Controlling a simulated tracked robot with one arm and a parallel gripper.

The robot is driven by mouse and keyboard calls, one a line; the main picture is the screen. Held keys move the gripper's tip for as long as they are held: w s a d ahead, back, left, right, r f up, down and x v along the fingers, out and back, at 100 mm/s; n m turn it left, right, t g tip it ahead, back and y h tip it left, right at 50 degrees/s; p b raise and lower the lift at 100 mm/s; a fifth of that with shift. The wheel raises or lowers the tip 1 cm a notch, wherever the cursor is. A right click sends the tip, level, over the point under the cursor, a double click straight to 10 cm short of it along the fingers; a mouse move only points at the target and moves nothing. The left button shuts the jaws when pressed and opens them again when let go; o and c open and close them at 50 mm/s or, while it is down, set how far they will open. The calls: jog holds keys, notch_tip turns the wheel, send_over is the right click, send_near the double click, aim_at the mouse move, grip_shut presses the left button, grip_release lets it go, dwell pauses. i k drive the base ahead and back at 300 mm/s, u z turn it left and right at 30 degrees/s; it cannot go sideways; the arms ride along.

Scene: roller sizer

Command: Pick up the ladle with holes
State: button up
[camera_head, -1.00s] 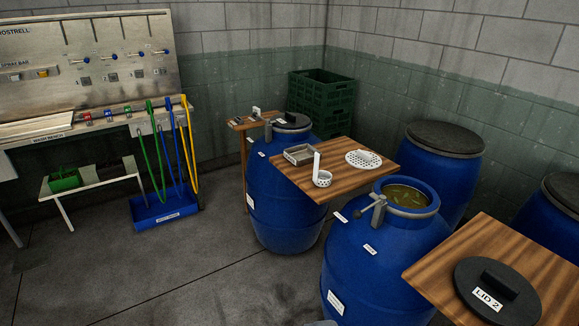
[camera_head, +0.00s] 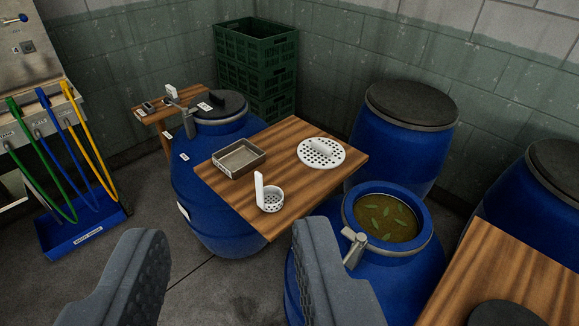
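The ladle with holes (camera_head: 270,199) is a small white perforated cup with an upright flat handle. It stands on the wooden board (camera_head: 228,194) near its front edge. My gripper (camera_head: 228,270) shows at the bottom of the view, with two grey fingers wide apart and nothing between them. The ladle appears beyond the fingers, above the gap between them in the picture, and is not touched.
A metal tray (camera_head: 239,158) and a white perforated disc (camera_head: 321,153) share the board. An open blue barrel (camera_head: 425,262) with murky liquid and floating green pieces stands at the right. A lidded barrel (camera_head: 198,190) stands at the left, green crates (camera_head: 258,60) behind.

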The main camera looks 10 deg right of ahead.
aim_at(270, 198)
jog(key=z, duration=0.2)
jog(key=i, duration=0.9)
jog(key=z, duration=0.25)
